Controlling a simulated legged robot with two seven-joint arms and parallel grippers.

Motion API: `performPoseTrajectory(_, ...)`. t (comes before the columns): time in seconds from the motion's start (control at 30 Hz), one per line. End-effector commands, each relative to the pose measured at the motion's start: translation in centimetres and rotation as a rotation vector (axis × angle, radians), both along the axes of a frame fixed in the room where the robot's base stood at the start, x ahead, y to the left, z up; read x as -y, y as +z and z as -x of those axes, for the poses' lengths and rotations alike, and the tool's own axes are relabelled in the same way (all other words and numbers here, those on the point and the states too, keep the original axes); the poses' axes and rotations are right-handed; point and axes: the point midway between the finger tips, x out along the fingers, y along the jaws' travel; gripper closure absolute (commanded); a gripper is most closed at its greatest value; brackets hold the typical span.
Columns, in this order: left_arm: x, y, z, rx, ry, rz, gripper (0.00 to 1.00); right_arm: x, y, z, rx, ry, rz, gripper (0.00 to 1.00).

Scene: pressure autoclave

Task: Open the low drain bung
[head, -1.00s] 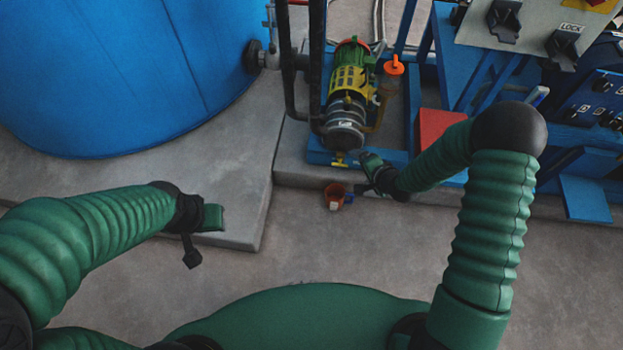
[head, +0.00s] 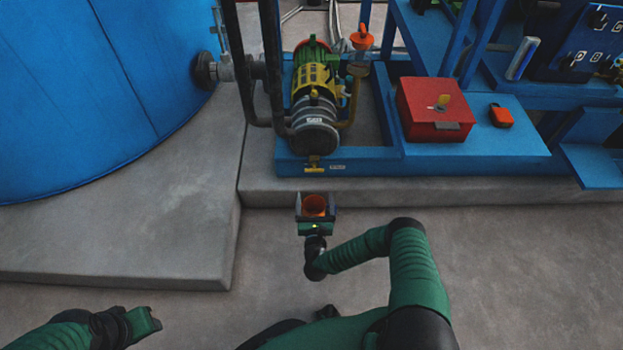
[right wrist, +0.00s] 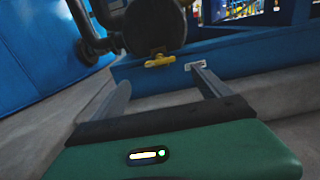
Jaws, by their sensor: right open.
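The low drain bung, a small yellow T-shaped piece (head: 313,162), sits low on the front end of the pump (head: 314,118). It also shows in the right wrist view (right wrist: 159,61), just beyond the fingertips and centred between them. My right gripper (head: 315,197) is open and empty, pointing at the bung from the near side, apart from it. Its two fingers also show in the right wrist view (right wrist: 159,77), spread to either side. My left gripper (head: 145,322) is low at the left, far from the pump; its jaws are not clear.
The pump stands on a blue frame (head: 360,160) above a concrete step. A red box (head: 433,108) stands to its right, a blue tank (head: 90,90) at the left. The floor right is clear.

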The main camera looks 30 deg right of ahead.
Motion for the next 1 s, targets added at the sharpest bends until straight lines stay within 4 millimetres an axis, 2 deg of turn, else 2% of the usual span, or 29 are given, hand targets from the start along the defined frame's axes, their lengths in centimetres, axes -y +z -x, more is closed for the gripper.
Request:
performPoseTrajectory(0.03, 0.0, -1.4, 0.0, 0.0, 0.0, 0.0, 0.64, 0.8, -0.6, -1.2, 0.002, 0.0, 0.004, 0.13)
performPoseTrajectory(0.2, 0.0, -3.5, 0.0, -0.001, 0.0, 0.0, 0.64, 3.1, -0.6, -5.0, 0.002, 0.0, 0.004, 0.13)
performPoseTrajectory(0.4, 0.0, -5.3, 0.0, -0.001, 0.0, 0.0, 0.64, 5.1, -0.5, -8.4, 0.0, 0.002, 0.004, 0.13)
performPoseTrajectory(0.57, 0.0, -5.6, 0.0, -0.001, 0.0, 0.0, 0.64, 5.7, -0.2, -9.4, -0.002, 0.003, 0.001, 0.13)
performPoseTrajectory(0.8, 0.0, -5.5, 0.0, -0.001, 0.0, 0.0, 0.64, 5.7, -0.1, -9.4, -0.003, 0.003, 0.001, 0.14)
performPoseTrajectory(1.0, 0.0, -5.5, 0.0, -0.001, 0.0, 0.0, 0.64, 5.7, -0.1, -9.4, -0.003, 0.003, 0.001, 0.4)
